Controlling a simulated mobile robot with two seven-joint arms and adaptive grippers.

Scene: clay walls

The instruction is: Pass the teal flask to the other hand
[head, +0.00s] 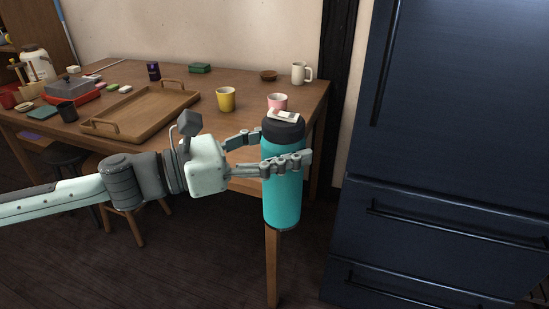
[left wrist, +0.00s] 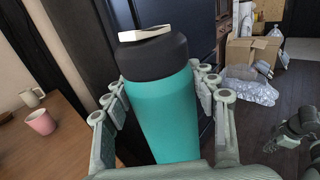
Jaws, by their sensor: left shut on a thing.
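The teal flask (head: 281,190) has a dark cap with a small pale piece on top. It is upright, in the air in front of the table's right end. My left gripper (head: 283,163) is shut on its upper body, with fingers on both sides. In the left wrist view the flask (left wrist: 165,115) stands between the fingers of my left gripper (left wrist: 163,100), and its lower end is hidden. Part of my right arm, seemingly with its gripper (left wrist: 289,139), shows at the right edge of that view, apart from the flask. Its fingers are not clear.
The wooden table (head: 235,80) holds a tray (head: 140,117), a yellow mug (head: 226,99), a pink cup (head: 277,101) and a white mug (head: 301,73). A dark blue fridge (head: 455,130) stands at right. Cardboard boxes (left wrist: 250,52) and a plastic bag (left wrist: 247,88) lie on the floor.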

